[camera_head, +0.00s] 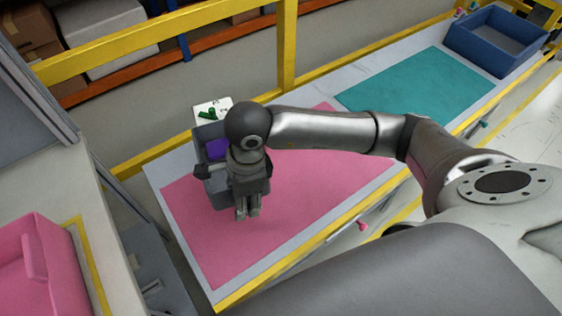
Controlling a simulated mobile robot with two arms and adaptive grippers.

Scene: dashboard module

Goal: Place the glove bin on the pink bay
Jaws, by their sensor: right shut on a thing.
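The glove bin (212,183) is a grey bin with purple contents (217,149) and a white label card (206,106) with a green picture at its back. It is at the back left part of the pink bay (290,215), partly hidden behind my right arm. My right gripper (247,213) points down at the bin's front right side and is shut on it. I cannot tell whether the bin's bottom touches the pink surface. My left gripper is not in view.
A teal bay (418,85) lies to the right, with a blue bin (497,40) beyond it. A yellow rail (287,45) and post stand behind the table. A pink bin (42,265) stands on a separate surface at the left. The front of the pink bay is clear.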

